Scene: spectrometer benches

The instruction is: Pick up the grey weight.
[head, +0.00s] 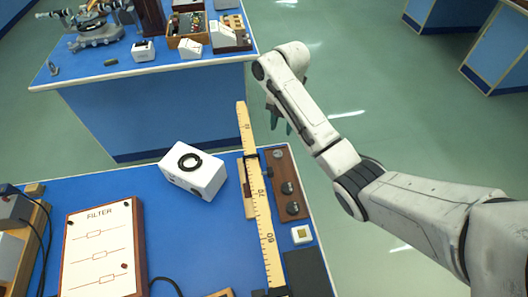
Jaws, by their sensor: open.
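A small grey upright piece (53,68), which looks like the grey weight, stands near the left end of the far blue bench (200,78). It is too small to make out in detail. My gripper (281,124) hangs over the floor, just right of the far bench and beyond the near bench's far edge. Its dark teal fingers point down, open, with nothing seen between them. It is well apart from the grey piece, which lies far to its left in the picture.
The far bench also holds a spectrometer (98,32), a dark small block (110,62), white boxes and a wooden crate (186,42). The near bench carries a white box with a black ring (206,178), a long ruler (262,215) and a FILTER board (100,275). Green floor (385,105) is clear at right.

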